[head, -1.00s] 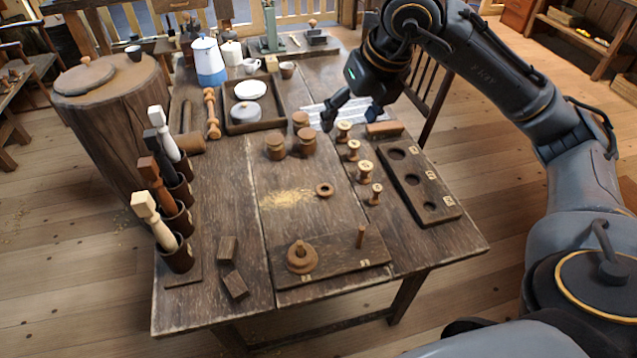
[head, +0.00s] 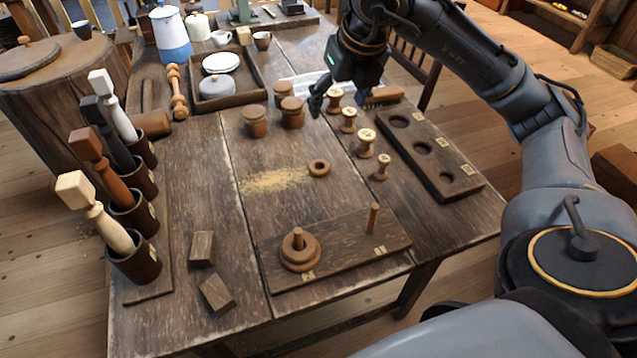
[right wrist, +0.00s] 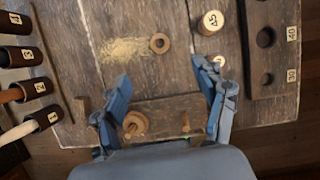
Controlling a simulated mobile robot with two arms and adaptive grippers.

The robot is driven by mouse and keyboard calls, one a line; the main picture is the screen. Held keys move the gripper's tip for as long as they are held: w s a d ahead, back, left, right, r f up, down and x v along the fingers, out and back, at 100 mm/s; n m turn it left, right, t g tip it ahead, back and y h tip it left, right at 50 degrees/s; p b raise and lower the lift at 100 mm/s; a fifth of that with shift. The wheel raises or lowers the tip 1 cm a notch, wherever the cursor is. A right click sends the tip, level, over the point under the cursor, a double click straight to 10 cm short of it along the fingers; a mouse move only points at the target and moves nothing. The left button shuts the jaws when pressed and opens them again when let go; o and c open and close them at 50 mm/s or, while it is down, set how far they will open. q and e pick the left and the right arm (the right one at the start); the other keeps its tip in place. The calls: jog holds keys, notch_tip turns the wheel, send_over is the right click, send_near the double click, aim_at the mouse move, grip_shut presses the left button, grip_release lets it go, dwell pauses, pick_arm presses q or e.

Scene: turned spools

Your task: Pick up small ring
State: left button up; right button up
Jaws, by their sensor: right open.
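The small ring (head: 319,168) is a brown wooden ring lying flat on the table, just right of a patch of sawdust. It also shows in the right wrist view (right wrist: 159,43), beyond the fingertips. My right gripper (head: 335,100) is above the far part of the table, behind the ring in the head view. In the right wrist view my right gripper (right wrist: 163,75) is open with nothing between its fingers. A peg board (head: 345,250) near the front edge has larger rings stacked on its left peg (head: 300,250) and a bare right peg (head: 373,218). My left gripper is not in view.
Several spools (head: 366,142) stand right of the ring, near a board with holes (head: 422,165). Lidded wooden jars (head: 255,121) stand behind it. Two dark blocks (head: 202,248) lie front left, near cups holding mallets (head: 135,258). The table around the ring is clear.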

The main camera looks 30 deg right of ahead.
notch_tip(320, 180, down, 7)
jog(key=b, duration=0.6)
send_near(322, 163)
notch_tip(322, 163, down, 2)
jog(key=shift+w+a+f, duration=0.1)
jog(key=shift+w+f, duration=0.05)
jog(key=shift+f, duration=0.05)
jog(key=shift+a+x, duration=0.2)
jog(key=shift+x, duration=1.15)
jog(key=shift+a+x, duration=0.2)
jog(key=shift+x, duration=1.1)
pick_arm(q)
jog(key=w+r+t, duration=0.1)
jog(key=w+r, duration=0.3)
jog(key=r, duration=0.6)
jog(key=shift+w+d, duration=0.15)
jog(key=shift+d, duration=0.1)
pick_arm(e)
jog(key=c, duration=0.9)
